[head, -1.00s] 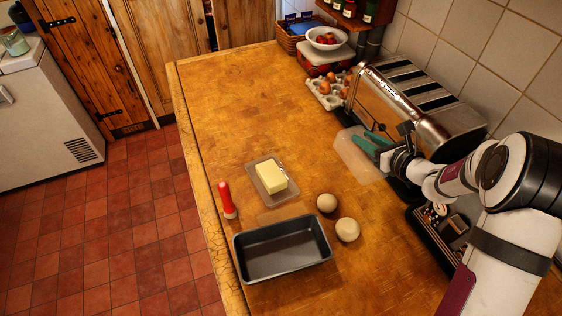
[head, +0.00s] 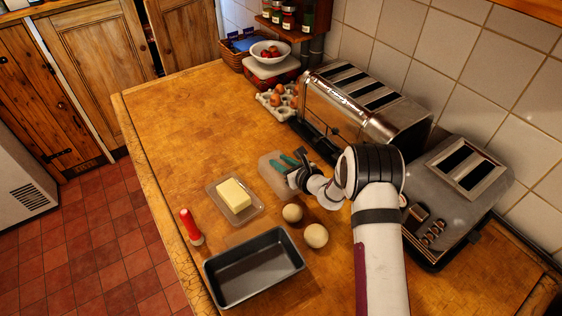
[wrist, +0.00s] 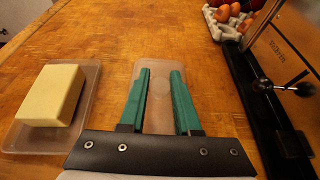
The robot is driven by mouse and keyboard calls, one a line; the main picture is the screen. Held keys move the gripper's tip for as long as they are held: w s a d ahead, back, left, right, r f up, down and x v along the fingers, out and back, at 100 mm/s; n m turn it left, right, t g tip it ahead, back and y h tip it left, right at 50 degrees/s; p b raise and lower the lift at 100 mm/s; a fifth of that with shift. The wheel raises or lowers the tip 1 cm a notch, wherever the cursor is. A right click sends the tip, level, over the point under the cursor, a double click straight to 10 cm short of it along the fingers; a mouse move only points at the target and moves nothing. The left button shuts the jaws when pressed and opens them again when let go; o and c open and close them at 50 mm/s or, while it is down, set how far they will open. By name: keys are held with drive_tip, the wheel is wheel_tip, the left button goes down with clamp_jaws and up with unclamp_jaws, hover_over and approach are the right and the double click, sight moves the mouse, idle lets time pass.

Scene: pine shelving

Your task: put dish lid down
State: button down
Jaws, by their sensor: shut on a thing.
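The dish lid (head: 270,172) is a clear, frosted, shallow box in the head view. My gripper (head: 287,162) is shut on it with its green fingers. In the wrist view the lid (wrist: 152,72) shows between and just beyond the fingertips (wrist: 160,74). The lid is right of the butter dish, apart from it; I cannot tell whether it touches the counter. The butter (head: 234,194) sits uncovered on its clear dish (head: 216,190); the butter also shows in the wrist view (wrist: 52,94).
A long chrome toaster (head: 328,110) and egg tray (head: 268,97) stand behind and right of the lid. A second toaster (head: 452,205) is further right. The counter's far left is clear.

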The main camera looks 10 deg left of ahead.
drive_tip(key=shift+f, duration=0.1)
drive_tip(key=c, duration=0.6)
unclamp_jaws()
